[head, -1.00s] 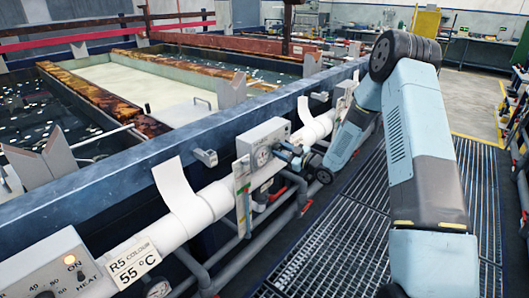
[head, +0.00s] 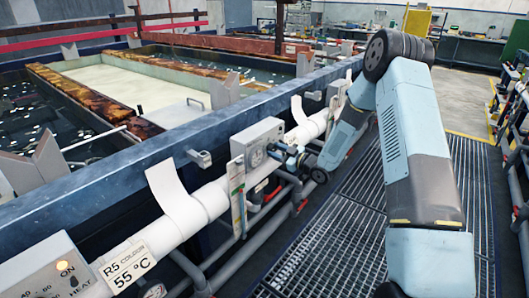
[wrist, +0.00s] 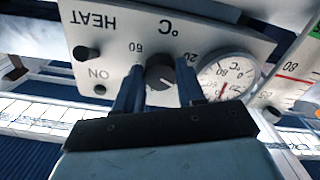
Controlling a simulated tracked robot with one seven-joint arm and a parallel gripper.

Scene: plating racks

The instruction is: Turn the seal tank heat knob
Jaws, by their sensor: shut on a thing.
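The grey control box (head: 257,140) is fixed to the tank's side in the head view, with my gripper (head: 284,153) at its front. In the wrist view its panel (wrist: 205,38) appears upside down, with HEAT, ON and °C markings. The dark round heat knob (wrist: 160,72) sits between my gripper's two fingers (wrist: 160,82), which are shut on its sides. The knob's pale pointer line shows. Two dark round fittings beside HEAT and ON look unlit. A round °C gauge (wrist: 228,76) with a red needle is right of the fingers.
A white pipe (head: 205,205) runs along the tank wall. Open tanks lie beyond. A grated walkway (head: 345,225) lies below my arm.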

